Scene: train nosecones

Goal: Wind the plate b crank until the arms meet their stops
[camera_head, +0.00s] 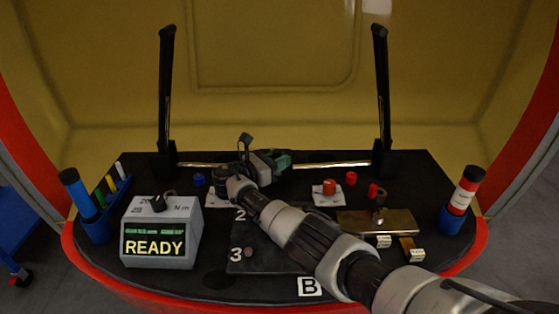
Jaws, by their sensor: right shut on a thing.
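The dark plate (262,259) bears the numbers 2 and 3, with a white B label (310,287) in front. My right gripper (229,180) reaches in from the lower right to the plate's back left, beside a grey and green drive unit (270,162). It is shut on what seems to be the crank, largely hidden by my wrist. Whether the arms touch stops I cannot tell. My left gripper is out of view.
A grey torque box (160,240) reading READY stands at front left, behind it a tool rack (97,215). Red parts (330,187), a brass plate (395,220) and a red and white bottle (463,190) lie right. My right arm crosses the front right of the bench.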

